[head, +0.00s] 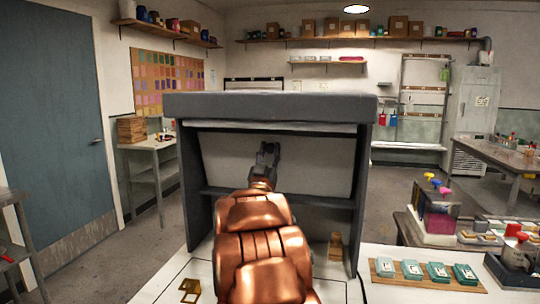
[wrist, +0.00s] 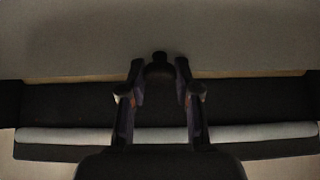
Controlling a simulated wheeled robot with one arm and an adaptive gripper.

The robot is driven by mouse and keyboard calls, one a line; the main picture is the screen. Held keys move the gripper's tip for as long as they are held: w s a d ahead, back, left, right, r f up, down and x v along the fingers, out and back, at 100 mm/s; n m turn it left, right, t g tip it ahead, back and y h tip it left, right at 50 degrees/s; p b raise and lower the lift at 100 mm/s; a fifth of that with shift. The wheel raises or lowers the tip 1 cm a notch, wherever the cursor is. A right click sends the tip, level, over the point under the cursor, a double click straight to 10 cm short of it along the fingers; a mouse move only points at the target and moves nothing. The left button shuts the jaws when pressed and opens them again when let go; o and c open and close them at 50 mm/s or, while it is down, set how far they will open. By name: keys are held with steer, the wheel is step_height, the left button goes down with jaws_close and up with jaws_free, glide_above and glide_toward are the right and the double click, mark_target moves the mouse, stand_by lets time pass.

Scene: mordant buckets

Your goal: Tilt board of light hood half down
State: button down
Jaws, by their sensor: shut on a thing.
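The light hood (head: 270,106) is a dark grey frame with a thick top and two side walls, straight ahead in the head view. Its board (head: 318,160) is a pale panel hanging inside, leaning at a slant. My gripper (head: 266,152) is inside the hood, in front of the board. In the wrist view, the two fingers of my gripper (wrist: 160,75) are closed around a small dark knob (wrist: 160,58) by the board's tan edge (wrist: 80,79). The pale board face (wrist: 70,40) fills the top of that view. My arm hides the board's lower middle in the head view.
A dark crossbar (head: 325,199) spans the hood below the board. A white table (head: 415,293) with a wooden tray of teal boxes (head: 412,269) is at the right. A small brass-coloured bracket (head: 190,290) lies at the front left, and a wooden piece (head: 336,246) stands inside at the right.

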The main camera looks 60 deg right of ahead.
steer(key=c, duration=0.8)
jaws_free()
steer(key=shift+g, duration=0.3)
steer(key=shift+c, duration=0.2)
steer(key=shift+a, duration=0.1)
steer(key=v, duration=1.2)
